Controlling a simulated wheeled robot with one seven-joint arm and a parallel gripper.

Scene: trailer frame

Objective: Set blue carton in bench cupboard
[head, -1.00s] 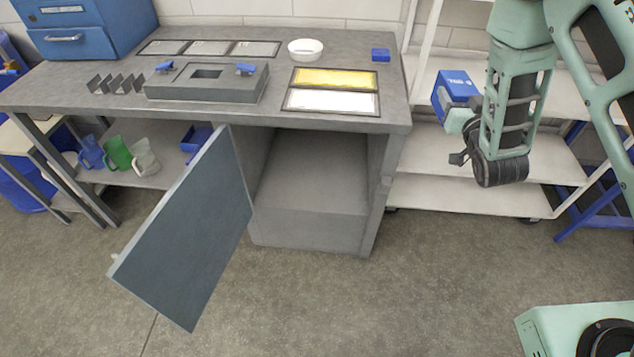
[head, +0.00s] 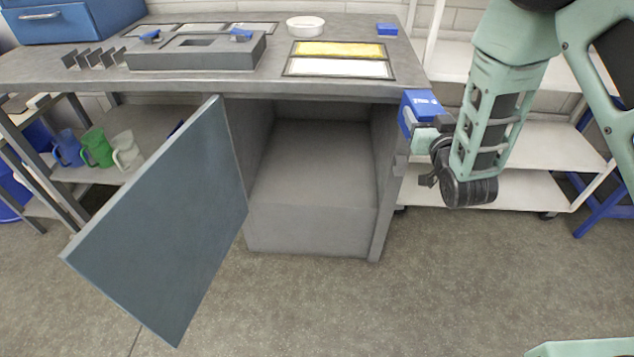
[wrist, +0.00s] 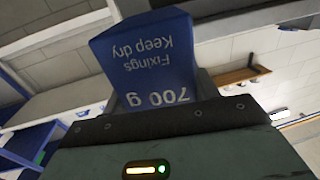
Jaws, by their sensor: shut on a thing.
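The blue carton (head: 420,107) is held in my gripper (head: 428,128) at the right front corner of the bench, in front of the white shelving. In the wrist view the carton (wrist: 145,62) fills the middle, with upside-down print reading "Fixings Keep dry" and "700 g". My gripper (wrist: 160,115) is shut on it; the fingertips are largely hidden. The bench cupboard (head: 312,165) stands open below the worktop, to the left of the carton, and looks empty. Its grey-blue door (head: 165,225) is swung out to the left.
The bench top (head: 345,30) carries a white bowl (head: 305,26), a grey fixture (head: 195,55), yellow and white panels, and a small blue block (head: 387,29). Mugs (head: 97,147) stand on a shelf left of the door. The floor (head: 400,300) before the cupboard is clear.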

